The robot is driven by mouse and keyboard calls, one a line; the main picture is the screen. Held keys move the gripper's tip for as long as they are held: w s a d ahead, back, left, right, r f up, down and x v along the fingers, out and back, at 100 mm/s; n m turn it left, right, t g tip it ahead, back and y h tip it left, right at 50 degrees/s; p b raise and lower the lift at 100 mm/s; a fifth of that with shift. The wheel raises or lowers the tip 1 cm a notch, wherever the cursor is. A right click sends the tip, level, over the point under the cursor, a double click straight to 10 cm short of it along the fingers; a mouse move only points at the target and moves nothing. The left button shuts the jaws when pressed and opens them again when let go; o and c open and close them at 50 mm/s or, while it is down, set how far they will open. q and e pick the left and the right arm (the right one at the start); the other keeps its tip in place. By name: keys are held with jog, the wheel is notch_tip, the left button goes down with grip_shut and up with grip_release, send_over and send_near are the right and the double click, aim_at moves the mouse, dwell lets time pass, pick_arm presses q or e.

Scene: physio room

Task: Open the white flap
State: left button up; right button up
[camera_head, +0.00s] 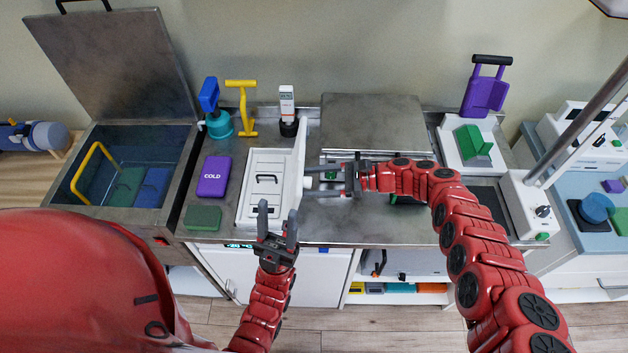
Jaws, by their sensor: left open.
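The white flap (299,150) stands upright, seen nearly edge-on, along the right side of a white box (249,204) on the metal counter. The box's inside shows, with a black handle (267,179) on a pale panel. A small white knob (308,183) sticks out on the flap's right side. My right gripper (322,181) points left beside this knob, its fingers apart; whether it touches the knob I cannot tell. My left gripper (277,219) is open and empty, pointing up at the front edge of the box.
A purple COLD pack (214,176) and a green block (203,217) lie left of the box. An open metal tank (122,196) stands further left. Blue and yellow tools (242,106) and a white bottle (287,101) stand behind. A metal lid (372,122) is behind my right arm.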

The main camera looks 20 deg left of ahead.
jog(key=b+v, duration=0.5)
jog(key=v, duration=1.2)
jog(key=shift+d, duration=0.2)
jog(key=shift+r, duration=0.1)
